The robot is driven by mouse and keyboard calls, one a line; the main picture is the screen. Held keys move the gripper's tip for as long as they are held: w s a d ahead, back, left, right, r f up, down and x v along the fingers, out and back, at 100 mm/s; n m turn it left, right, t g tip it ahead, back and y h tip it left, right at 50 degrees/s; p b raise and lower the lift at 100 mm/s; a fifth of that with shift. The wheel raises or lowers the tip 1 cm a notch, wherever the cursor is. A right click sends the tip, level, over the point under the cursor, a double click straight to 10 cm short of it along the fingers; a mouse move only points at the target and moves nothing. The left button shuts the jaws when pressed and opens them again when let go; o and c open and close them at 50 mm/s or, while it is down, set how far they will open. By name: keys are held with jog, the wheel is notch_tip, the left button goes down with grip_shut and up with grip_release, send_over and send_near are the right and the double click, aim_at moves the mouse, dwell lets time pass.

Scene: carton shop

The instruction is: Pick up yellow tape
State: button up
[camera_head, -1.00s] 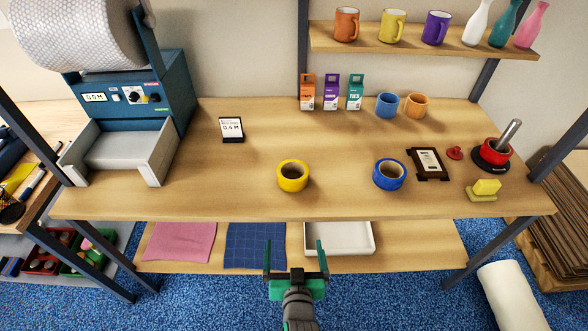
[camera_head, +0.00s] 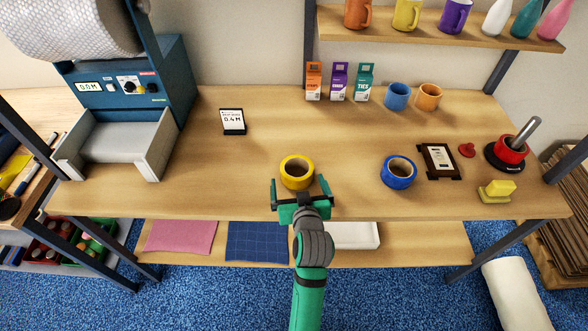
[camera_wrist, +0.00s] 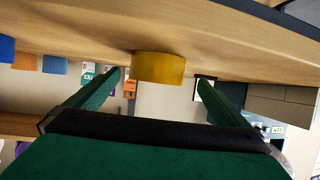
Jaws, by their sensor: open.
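The yellow tape (camera_head: 297,171) is a round roll lying flat on the wooden table (camera_head: 220,185), near its front edge. My gripper (camera_head: 301,184) is open and empty, just in front of the tape, with one finger to each side in the head view. In the wrist view the picture looks upside down; the yellow tape (camera_wrist: 159,67) shows between the two green fingers (camera_wrist: 157,82) and a little beyond them. I see no contact between the fingers and the tape.
A blue tape roll (camera_head: 398,172) lies to the right, with a dark framed card (camera_head: 438,161) beyond it. A small sign (camera_head: 233,121) stands back left. Small boxes (camera_head: 338,83) and mugs (camera_head: 396,96) stand at the back. The table left of the tape is clear.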

aim_at(296, 165)
jog(key=shift+w+f, duration=0.25)
jog(key=shift+w, duration=0.2)
jog(key=shift+w+d+f, duration=0.2)
jog(key=shift+w+d, duration=0.15)
jog(key=x, duration=0.5)
jog(key=shift+w+a+r, duration=0.1)
jog(key=shift+w+a, duration=0.1)
jog(key=shift+w, duration=0.15)
jog(key=shift+a, duration=0.15)
jog(key=shift+a, duration=0.15)
jog(key=shift+c, duration=0.9)
jog(key=c, duration=1)
jog(key=shift+s+d, duration=0.15)
jog(key=shift+d, duration=0.25)
